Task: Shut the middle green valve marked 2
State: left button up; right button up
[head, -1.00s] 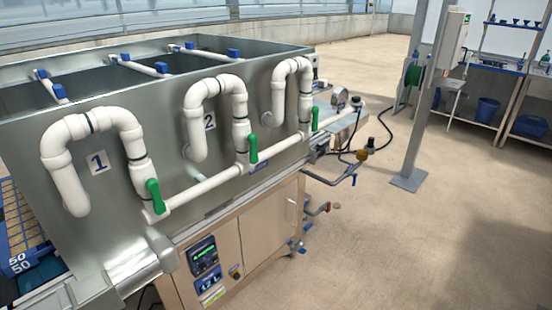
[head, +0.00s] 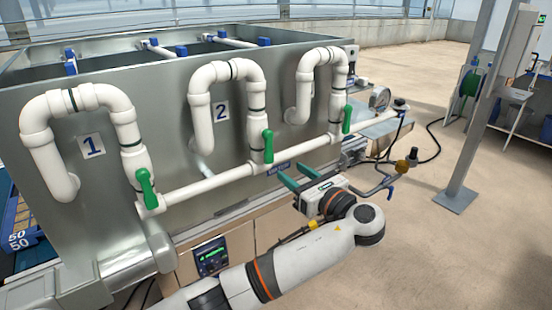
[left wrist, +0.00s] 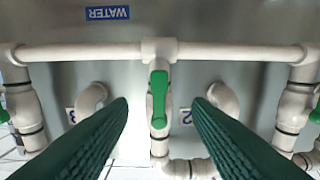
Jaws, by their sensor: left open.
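The middle green valve (head: 268,146) sits on the white pipe beside the plate marked 2 (head: 221,111); its handle lies along the upright pipe. My left gripper (head: 288,165) is open and empty, in front of and to the right of this valve in the head view. In the left wrist view, the picture is upside down and the middle green handle (left wrist: 158,97) shows between my two dark green fingers (left wrist: 158,105), with a gap on both sides. The handle looks farther off than the fingertips. My right gripper is not in view.
The valve by plate 1 (head: 146,187) and the far green valve (head: 347,119) flank the middle one. A white horizontal pipe (head: 210,184) joins them, and white U-bends stand out from the metal tank (head: 100,229). A brass fitting (head: 402,166) lies right of my gripper.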

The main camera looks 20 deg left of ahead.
aim_at(270, 157)
pick_arm(q)
jog(key=x, duration=0.9)
jog(key=shift+w+a+f, duration=0.1)
jog(key=shift+w, duration=0.05)
jog(key=shift+c, duration=0.6)
grip_shut()
